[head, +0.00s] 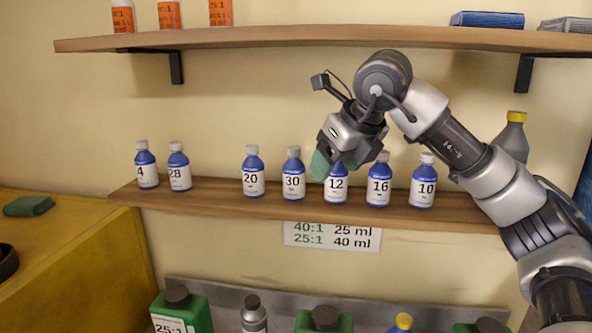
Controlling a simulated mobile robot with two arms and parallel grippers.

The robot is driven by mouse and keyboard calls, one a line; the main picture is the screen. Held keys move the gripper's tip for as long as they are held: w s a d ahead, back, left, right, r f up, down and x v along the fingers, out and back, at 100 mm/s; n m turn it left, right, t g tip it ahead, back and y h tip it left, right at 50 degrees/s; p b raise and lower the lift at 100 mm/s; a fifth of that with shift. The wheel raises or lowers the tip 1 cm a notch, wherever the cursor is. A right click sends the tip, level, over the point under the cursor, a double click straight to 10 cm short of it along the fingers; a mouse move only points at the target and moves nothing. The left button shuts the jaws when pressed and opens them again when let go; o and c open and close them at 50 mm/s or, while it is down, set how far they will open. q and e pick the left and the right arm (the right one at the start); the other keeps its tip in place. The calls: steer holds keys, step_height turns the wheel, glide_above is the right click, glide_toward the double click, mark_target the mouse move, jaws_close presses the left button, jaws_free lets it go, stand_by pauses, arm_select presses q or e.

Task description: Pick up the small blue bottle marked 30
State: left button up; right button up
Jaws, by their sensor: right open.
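The small blue bottle marked 30 (293,183) stands upright on the lower wooden shelf (240,203), with a white cap and a white label. The bottle marked 20 (253,182) stands to its left and the bottle marked 12 (336,187) to its right. My right gripper (328,162) comes in from the right and is open. Its green-tipped fingers are in front of the top of bottle 12, just right of bottle 30, and hide bottle 12's cap. No bottle shows between the fingers. My left gripper is not in view.
Bottles marked 16 (379,188) and 10 (423,190) stand right of 12; bottles 4 (146,172) and 28 (179,173) stand at the left. An upper shelf (300,37) overhangs. Bare shelf lies between 28 and 20. Green containers (185,310) stand below.

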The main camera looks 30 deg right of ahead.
mark_target(296, 148)
steer(key=w+p, duration=0.1)
steer(key=w, duration=0.1)
steer(key=w+p, duration=0.1)
steer(key=w, duration=0.2)
steer(key=w+a+p, duration=0.1)
steer(key=w, duration=0.1)
steer(key=shift+w+r+p, duration=0.15)
steer(key=shift+w+p, duration=0.1)
steer(key=shift+p, duration=0.05)
steer(key=w+p, duration=0.2)
steer(key=w, duration=0.1)
steer(key=w+p, duration=0.1)
steer(key=w, duration=0.1)
steer(key=shift+a+f+p, duration=0.25)
steer(key=shift+a+p, duration=0.15)
steer(key=shift+w+f, duration=0.15)
steer(key=shift+f, duration=0.2)
steer(key=shift+d, duration=0.15)
steer(key=c, duration=1.2)
steer(key=shift+s, duration=0.3)
jaws_close()
